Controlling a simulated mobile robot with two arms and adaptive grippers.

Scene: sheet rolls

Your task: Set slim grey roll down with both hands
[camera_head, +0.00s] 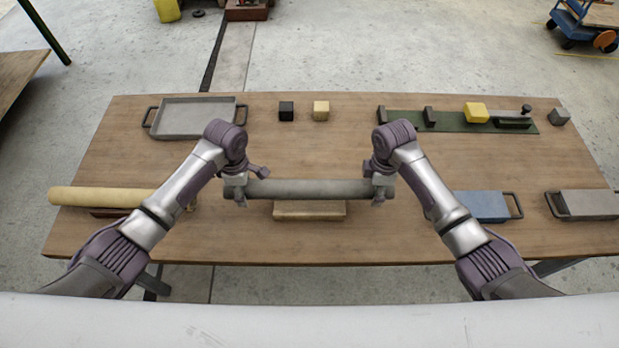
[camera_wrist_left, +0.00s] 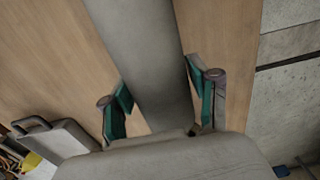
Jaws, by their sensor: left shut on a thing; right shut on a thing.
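The slim grey roll (camera_head: 308,188) lies level across the middle of the view, held near both ends. It also shows in the left wrist view (camera_wrist_left: 140,50), running between the finger pads. My left gripper (camera_head: 238,190) is shut on its left end. My right gripper (camera_head: 380,190) is shut on its right end. A light wooden block (camera_head: 310,210) shows just in front of and below the roll. I cannot tell whether the roll touches the block or hangs above it.

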